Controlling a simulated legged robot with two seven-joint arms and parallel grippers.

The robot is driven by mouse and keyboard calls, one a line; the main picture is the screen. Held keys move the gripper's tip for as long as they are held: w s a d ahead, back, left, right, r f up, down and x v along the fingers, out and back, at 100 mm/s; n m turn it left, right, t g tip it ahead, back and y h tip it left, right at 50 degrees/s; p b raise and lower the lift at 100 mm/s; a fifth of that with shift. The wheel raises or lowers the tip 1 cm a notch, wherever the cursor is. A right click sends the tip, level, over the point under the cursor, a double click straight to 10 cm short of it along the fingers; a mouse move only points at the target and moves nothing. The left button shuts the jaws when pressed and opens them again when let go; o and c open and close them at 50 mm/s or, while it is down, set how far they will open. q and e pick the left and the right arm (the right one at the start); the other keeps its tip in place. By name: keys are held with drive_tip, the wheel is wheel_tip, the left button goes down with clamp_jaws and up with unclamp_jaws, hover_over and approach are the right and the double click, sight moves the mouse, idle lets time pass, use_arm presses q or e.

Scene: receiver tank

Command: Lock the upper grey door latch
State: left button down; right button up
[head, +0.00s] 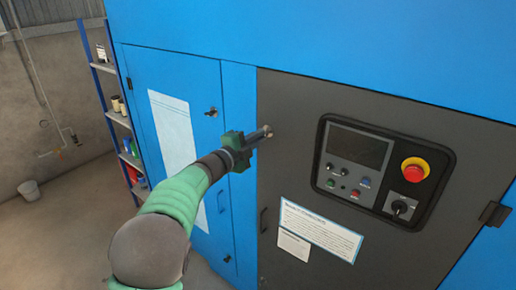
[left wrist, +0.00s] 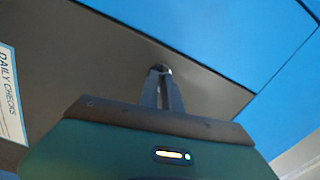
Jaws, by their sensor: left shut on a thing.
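The upper grey door latch (head: 269,130) is a small metal piece near the upper left edge of the grey door (head: 290,100). My left gripper (head: 265,132) reaches it from the left and its fingers are shut on it. In the left wrist view the latch (left wrist: 160,69) shows as a small round end at the tips of the closed fingers (left wrist: 160,80). The fingers hide most of the latch, so I cannot tell its angle. My right gripper is in neither view.
A control panel (head: 372,120) with a red emergency button (head: 412,172) is right of the latch. A blue door (head: 190,80) with its own black latch (head: 211,112) is to the left.

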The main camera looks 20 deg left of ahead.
use_arm(q)
drive_tip(key=shift+d+f+m+b, duration=0.1)
drive_tip(key=shift+f+m+b, duration=0.2)
drive_tip(key=shift+m+b, duration=0.95)
drive_tip(key=c, duration=1.7)
unclamp_jaws()
drive_tip(key=shift+c, duration=0.2)
drive_tip(key=shift+o, duration=1)
drive_tip(key=shift+r, duration=0.15)
drive_tip(key=b+v, duration=0.1)
drive_tip(key=v, duration=1.5)
drive_tip(key=shift+s+b, duration=0.4)
